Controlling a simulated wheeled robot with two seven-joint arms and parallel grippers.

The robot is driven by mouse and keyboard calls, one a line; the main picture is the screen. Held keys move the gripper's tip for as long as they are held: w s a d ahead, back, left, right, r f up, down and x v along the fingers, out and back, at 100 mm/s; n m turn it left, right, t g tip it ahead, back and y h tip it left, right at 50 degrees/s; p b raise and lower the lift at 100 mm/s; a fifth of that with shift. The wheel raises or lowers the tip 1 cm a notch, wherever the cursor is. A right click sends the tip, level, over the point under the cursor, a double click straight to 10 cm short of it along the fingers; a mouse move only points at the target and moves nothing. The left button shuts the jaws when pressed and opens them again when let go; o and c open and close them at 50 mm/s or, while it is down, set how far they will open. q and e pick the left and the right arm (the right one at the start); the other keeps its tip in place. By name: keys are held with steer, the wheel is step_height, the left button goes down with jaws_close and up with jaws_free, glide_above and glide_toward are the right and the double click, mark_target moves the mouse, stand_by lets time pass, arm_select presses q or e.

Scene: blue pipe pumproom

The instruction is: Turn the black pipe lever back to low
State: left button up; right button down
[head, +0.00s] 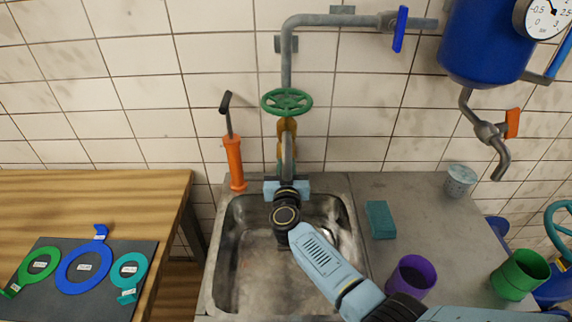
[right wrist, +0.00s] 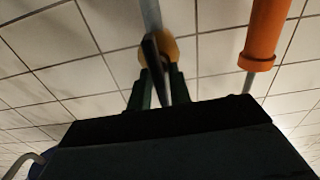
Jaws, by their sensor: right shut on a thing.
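The grey pipe (head: 287,65) runs down the tiled wall above the sink, with a brass valve body (head: 281,150) below a green handwheel (head: 287,102). My right arm comes in from the lower right, and its gripper (head: 287,182) is at the lower end of this pipe, over the back of the sink. In the right wrist view, the dark fingers (right wrist: 155,85) are shut on the black lever (right wrist: 151,52), which lies in front of the brass valve body (right wrist: 171,47). My wrist hides the lever in the head view. My left gripper is not in view.
An orange hand pump (head: 235,163) with a black handle stands close left of the pipe. The sink (head: 245,270) is below. A sponge (head: 380,219), purple cup (head: 411,277), green cup (head: 520,273) and grey cup (head: 460,180) stand on the right counter. A wooden table (head: 90,195) is at left.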

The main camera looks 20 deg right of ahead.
steer(key=c, duration=1.5)
jaws_free()
steer(key=shift+s, duration=0.1)
steer(key=p+v, duration=0.2)
steer(key=v, duration=1.1)
steer(key=shift+s+a+p, duration=0.1)
steer(key=shift+s+p, duration=0.05)
steer(key=shift+p, duration=0.25)
